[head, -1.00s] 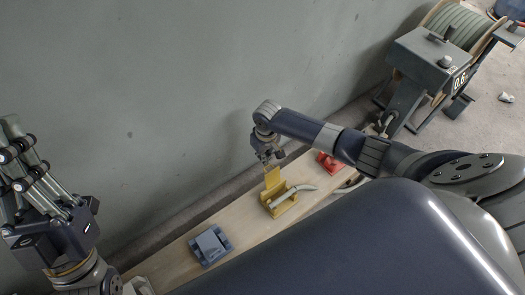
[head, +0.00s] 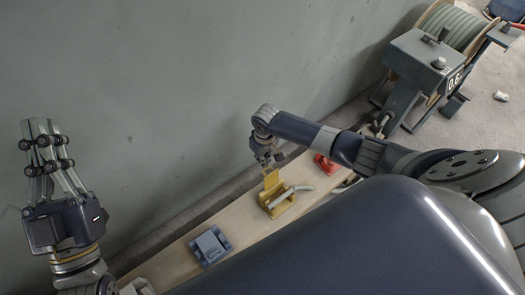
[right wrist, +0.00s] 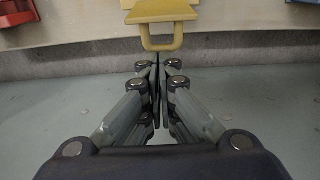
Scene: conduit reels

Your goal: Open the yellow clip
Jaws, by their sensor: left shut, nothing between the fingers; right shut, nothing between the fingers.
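The yellow clip (head: 278,204) sits on the pale wooden board, with its flap (head: 272,179) standing up from the base. A grey conduit piece lies across its base. In the right wrist view the flap (right wrist: 162,12) is at the top, with a yellow loop (right wrist: 161,38) below it. My right gripper (head: 270,163) is shut and empty, just behind the flap; its fingertips (right wrist: 157,72) are just below the loop, and I cannot tell if they touch it. My left gripper (head: 42,124) is shut and empty, raised at the far left, away from the board.
A blue-grey clip (head: 210,246) is on the board (head: 182,256) to the left, and a red clip (head: 322,164) to the right, partly hidden by my right arm. A wall runs behind the board. A reel (head: 452,27) on a grey stand is at the upper right.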

